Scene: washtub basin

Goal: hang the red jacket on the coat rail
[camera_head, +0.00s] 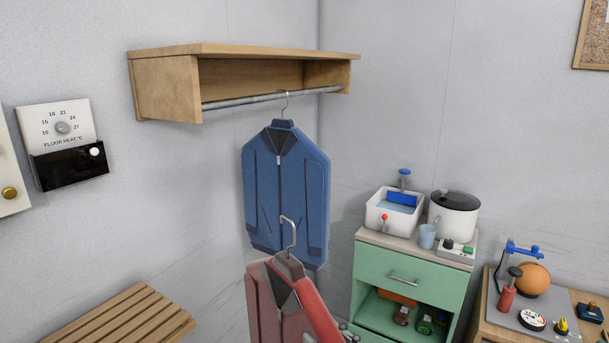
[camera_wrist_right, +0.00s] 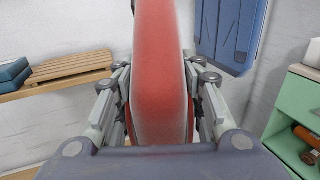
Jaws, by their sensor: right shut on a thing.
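The red jacket (camera_head: 289,308) hangs upright on a hanger at the bottom centre of the head view, below and in front of the blue jacket. Its metal hook (camera_head: 291,234) points up and is free of the rail. My right gripper (camera_head: 347,334) is shut on the red jacket's right side; only a bit of it shows at the bottom edge. In the wrist view the red jacket (camera_wrist_right: 160,80) stands between the two fingers. The coat rail (camera_head: 250,101) is a metal bar under a wooden shelf. My left gripper is out of view.
A blue jacket (camera_head: 286,195) hangs on the rail right of its middle; the rail left of it is bare. A green cabinet (camera_head: 411,265) with a basin (camera_head: 393,212) and pot (camera_head: 453,215) stands right. A slatted bench (camera_head: 125,320) is lower left.

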